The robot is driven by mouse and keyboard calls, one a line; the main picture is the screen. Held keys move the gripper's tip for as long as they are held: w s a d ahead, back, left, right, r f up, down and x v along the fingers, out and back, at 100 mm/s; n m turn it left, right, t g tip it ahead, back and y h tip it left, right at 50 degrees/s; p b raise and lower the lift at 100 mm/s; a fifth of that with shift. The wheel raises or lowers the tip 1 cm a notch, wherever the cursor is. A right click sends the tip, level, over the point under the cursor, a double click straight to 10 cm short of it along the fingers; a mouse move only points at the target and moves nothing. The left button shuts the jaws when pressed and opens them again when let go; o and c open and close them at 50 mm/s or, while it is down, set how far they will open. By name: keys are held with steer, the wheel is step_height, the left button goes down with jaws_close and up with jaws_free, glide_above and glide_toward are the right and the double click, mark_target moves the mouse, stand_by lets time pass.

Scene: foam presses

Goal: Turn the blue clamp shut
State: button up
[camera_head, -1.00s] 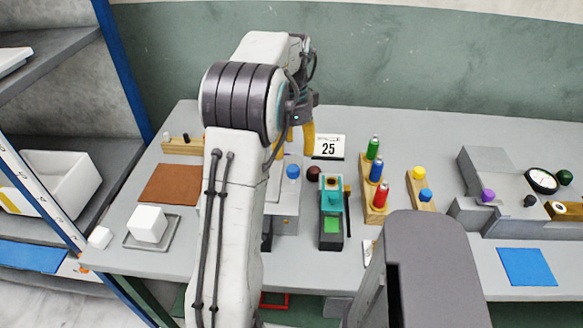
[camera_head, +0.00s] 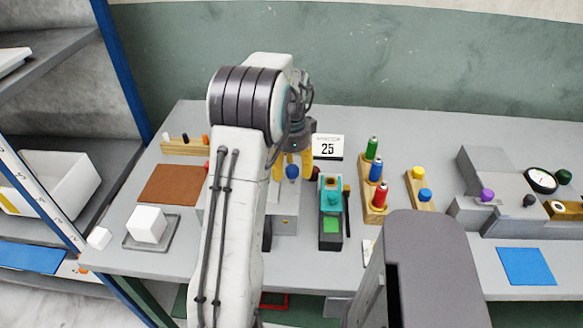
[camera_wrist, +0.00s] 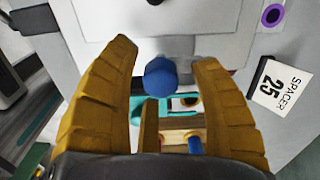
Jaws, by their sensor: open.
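The blue clamp knob (camera_head: 292,172) sits on a grey press block (camera_head: 286,218) in the middle of the bench, partly hidden by my arm. My gripper (camera_head: 292,166) is open, with its yellow fingers at either side of the knob in the head view. In the wrist view the blue knob (camera_wrist: 160,77) lies between the two spread fingers of my gripper (camera_wrist: 166,58), with visible gaps on both sides. I cannot tell whether the fingertips are level with it.
A teal and black device (camera_head: 331,212) stands close on the right, with a dark red knob beside it. A "25" card (camera_head: 328,147) stands behind. A rack of coloured bottles (camera_head: 375,190) is further right. A white cube (camera_head: 147,224) sits on the left.

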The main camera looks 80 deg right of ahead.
steer(key=shift+o, duration=0.3)
jaws_close()
stand_by(0.3)
